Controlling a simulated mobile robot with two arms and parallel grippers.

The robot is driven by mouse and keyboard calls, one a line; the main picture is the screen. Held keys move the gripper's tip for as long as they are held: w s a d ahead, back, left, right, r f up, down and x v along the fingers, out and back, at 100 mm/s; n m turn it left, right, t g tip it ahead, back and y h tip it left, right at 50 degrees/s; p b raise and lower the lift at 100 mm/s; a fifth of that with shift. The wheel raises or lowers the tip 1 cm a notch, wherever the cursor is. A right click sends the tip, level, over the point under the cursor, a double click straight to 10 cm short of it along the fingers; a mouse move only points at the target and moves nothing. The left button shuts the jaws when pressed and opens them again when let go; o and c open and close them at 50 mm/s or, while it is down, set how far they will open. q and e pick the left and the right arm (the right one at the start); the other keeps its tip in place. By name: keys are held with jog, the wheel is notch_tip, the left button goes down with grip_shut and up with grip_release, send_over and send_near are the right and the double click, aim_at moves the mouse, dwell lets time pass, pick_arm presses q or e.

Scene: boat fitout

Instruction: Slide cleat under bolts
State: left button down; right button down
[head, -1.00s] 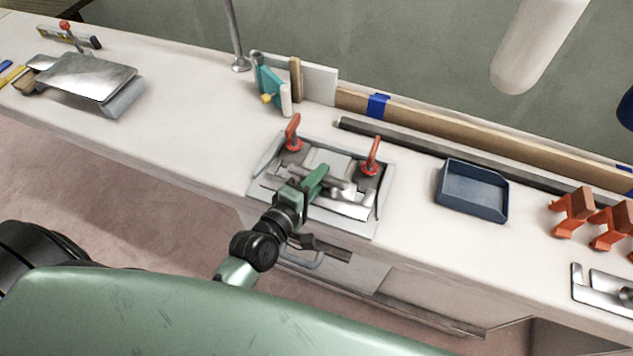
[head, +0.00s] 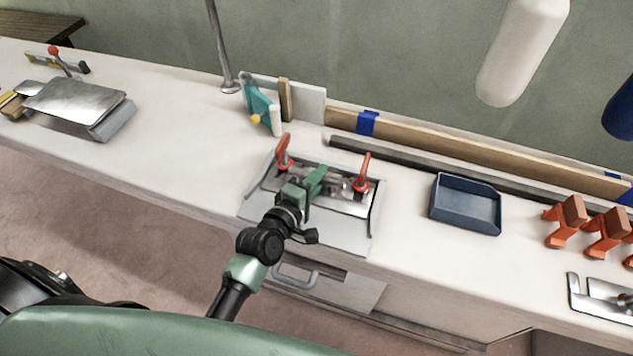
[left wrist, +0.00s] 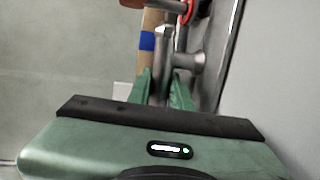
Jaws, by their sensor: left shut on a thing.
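My left gripper (head: 314,180) is over the metal fixture plate (head: 300,226) on the bench. It is shut on the grey metal cleat (head: 338,188), which is partly hidden by the gripper. The left wrist view shows the cleat's round metal bar (left wrist: 164,62) between the green fingers (left wrist: 163,92). Two red-handled bolts stand at the back of the fixture, one left (head: 283,152) and one right (head: 364,172). The cleat lies between and close to them; whether its base is under them I cannot tell. My right gripper is not in view.
A blue tray (head: 466,205) stands right of the fixture, with orange clamps (head: 566,220) further right. A dark rod (head: 420,160) and a wooden plank (head: 450,142) run behind. A teal tool (head: 260,104) stands behind left.

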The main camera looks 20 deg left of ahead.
pick_arm(q)
jog(key=shift+w+r, duration=0.15)
jog(key=shift+w, duration=1.15)
jog(key=c, duration=1.2)
grip_release()
jog(key=shift+d, duration=0.1)
